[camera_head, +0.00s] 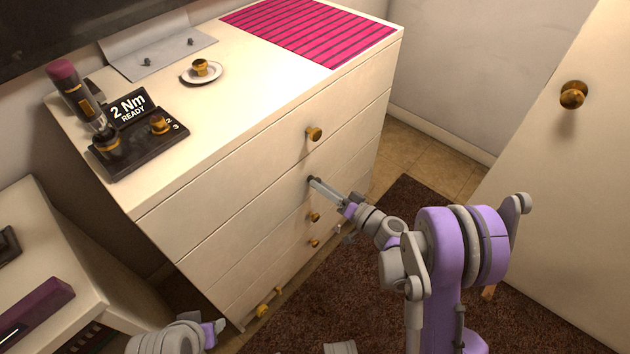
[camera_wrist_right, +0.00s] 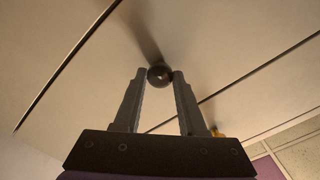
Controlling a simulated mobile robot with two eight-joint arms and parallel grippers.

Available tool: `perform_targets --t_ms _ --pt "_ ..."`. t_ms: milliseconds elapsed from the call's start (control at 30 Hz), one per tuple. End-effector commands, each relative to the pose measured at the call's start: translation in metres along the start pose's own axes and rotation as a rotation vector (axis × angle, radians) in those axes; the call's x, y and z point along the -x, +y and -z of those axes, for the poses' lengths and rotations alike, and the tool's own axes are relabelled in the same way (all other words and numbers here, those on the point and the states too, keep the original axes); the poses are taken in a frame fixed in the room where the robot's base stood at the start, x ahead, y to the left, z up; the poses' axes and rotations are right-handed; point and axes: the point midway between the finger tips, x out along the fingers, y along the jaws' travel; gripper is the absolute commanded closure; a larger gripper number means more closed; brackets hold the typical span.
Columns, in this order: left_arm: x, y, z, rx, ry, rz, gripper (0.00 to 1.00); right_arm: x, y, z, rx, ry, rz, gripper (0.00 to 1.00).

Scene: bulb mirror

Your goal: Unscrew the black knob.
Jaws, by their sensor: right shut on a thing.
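The black knob (camera_wrist_right: 159,75) sits on a drawer front of the white dresser (camera_head: 215,235), and in the head view it is a small dark spot (camera_head: 311,180). My right gripper (camera_head: 314,183) reaches it from the lower right. In the right wrist view its fingertips (camera_wrist_right: 160,77) are closed on either side of the knob. The knob is against the drawer face. My left gripper (camera_head: 215,331) is low at the bottom edge of the head view, away from the dresser front, and its fingers do not show clearly.
Brass knobs (camera_head: 314,134) are on other drawers. On top stand a black tool dock (camera_head: 140,150) with a screwdriver (camera_head: 78,95), a saucer (camera_head: 215,75) with a brass knob, a grey sheet (camera_head: 150,60) and a pink striped mat (camera_head: 310,30). A door (camera_head: 570,190) stands at the right.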

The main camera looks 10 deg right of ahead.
Motion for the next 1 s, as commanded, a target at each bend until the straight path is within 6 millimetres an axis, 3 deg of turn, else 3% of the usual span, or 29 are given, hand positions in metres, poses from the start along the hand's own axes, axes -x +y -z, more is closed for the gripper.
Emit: perform_targets --t_ms 167,433,833,1000 --pt "0.0005 0.0 0.0001 0.0 0.0 0.0 0.5 0.0001 0.0 0.0001 0.064 0.0 0.0 1.0" --pt "0.0027 0.0 0.0007 0.0 0.001 0.0 0.5 0.0003 -0.0001 0.0002 0.398 0.0 0.0 1.0" --pt "0.003 0.0 0.0008 0.0 0.001 0.0 0.5 0.0003 0.0 0.0001 0.461 0.0 0.0 1.0" --pt "0.0052 0.0 0.0014 0.0 0.002 0.0 0.5 0.0004 -0.0004 0.0004 0.67 0.0 0.0 1.0"
